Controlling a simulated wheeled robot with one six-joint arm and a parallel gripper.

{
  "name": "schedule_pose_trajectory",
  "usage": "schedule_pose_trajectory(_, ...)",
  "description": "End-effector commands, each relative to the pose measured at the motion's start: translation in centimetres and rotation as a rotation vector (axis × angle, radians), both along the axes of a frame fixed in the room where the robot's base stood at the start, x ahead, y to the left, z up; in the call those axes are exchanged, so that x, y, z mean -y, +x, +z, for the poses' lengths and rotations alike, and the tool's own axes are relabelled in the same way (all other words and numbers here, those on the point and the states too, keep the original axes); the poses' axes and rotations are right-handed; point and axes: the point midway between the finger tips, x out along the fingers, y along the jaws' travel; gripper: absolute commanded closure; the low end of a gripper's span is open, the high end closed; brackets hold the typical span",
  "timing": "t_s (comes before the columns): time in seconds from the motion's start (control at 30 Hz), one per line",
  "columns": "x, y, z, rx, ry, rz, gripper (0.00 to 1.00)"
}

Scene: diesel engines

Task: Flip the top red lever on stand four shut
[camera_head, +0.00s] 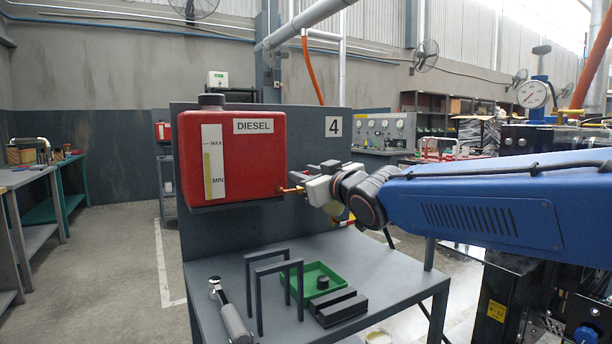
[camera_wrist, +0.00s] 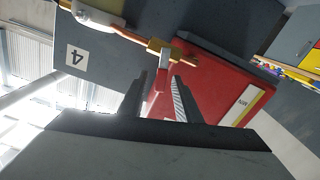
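The red diesel tank (camera_head: 232,155) is mounted on the grey panel marked 4 (camera_head: 333,127). A brass valve (camera_head: 290,190) sticks out at its lower right; it also shows in the wrist view (camera_wrist: 158,46) on a copper pipe. A lever with a grey stem and red handle (camera_wrist: 156,92) runs from the valve towards the camera, between my fingers in the picture. My gripper (camera_wrist: 159,77) is open, its two dark fingers apart on either side of the lever. Contact cannot be told. In the head view, my gripper (camera_head: 312,182) is beside the valve and hides the lever.
Below, the grey stand table (camera_head: 385,270) holds a green tray (camera_head: 322,270), black blocks (camera_head: 342,307), two upright dark frames (camera_head: 272,285) and a grey-handled tool (camera_head: 233,322). A pressure gauge (camera_head: 532,94) and dark machinery stand at the right. The floor at left is clear.

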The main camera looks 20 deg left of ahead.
Motion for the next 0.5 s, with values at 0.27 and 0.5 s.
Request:
schedule_pose_trajectory(0.27,0.02,-0.01,0.0,0.0,0.0,0.0,1.0)
schedule_pose_trajectory(0.5,0.18,0.17,0.04,-0.037,0.031,0.0,1.0)
